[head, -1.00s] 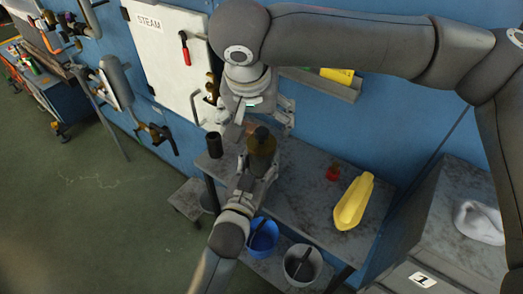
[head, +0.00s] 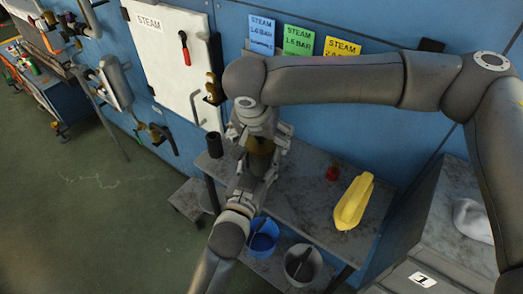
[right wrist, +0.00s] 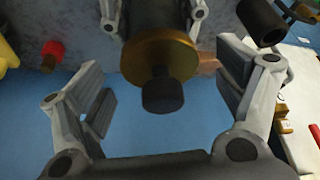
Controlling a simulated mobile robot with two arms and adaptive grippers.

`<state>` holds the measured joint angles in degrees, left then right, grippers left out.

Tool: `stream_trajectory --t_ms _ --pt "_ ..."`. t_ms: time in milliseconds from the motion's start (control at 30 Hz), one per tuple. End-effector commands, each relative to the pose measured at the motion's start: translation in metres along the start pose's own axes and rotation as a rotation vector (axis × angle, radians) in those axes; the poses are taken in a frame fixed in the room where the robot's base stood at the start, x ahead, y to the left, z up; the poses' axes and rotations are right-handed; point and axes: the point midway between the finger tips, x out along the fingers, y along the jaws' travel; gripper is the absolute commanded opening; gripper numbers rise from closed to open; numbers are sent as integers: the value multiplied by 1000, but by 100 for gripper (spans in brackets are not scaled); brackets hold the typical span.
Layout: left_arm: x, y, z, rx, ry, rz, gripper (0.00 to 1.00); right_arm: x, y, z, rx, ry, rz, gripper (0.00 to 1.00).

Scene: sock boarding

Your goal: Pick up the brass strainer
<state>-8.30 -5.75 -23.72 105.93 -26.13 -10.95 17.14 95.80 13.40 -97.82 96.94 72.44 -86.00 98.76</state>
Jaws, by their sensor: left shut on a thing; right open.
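The brass strainer (head: 260,147) has a dark knob and a dark body, and stands above the grey bench. In the right wrist view, its brass flange and dark knob (right wrist: 160,60) show clearly. My left gripper (head: 257,168) is shut on its body; the left fingers also show at the top of the right wrist view. My right gripper (head: 259,130) is open just above the strainer. In the right wrist view, its fingers (right wrist: 165,95) are on either side of the knob, with gaps between. The right hand partly hides the strainer in the head view.
On the bench (head: 305,192) are a black cylinder (head: 214,145), a small red object (head: 332,173) and a yellow form (head: 353,201). A blue bucket (head: 263,237) and a grey bucket (head: 302,265) stand below. A blue wall with STEAM cards (head: 299,40) is behind.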

Motion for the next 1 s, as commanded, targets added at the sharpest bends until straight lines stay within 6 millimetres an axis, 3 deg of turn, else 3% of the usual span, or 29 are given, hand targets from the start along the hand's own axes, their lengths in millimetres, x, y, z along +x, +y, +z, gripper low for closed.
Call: stream_trajectory --t_ms 133,367,800,1000 --pt "0 0 1 0 -2 0 20 13 0 0 0 0 0 88" --pt "0 0 1 0 -2 0 20 15 0 0 0 0 0 88" --pt "0 0 1 0 -2 0 20 14 0 0 0 0 0 31" --pt "0 0 1 0 -2 0 20 14 0 0 0 1 0 29"
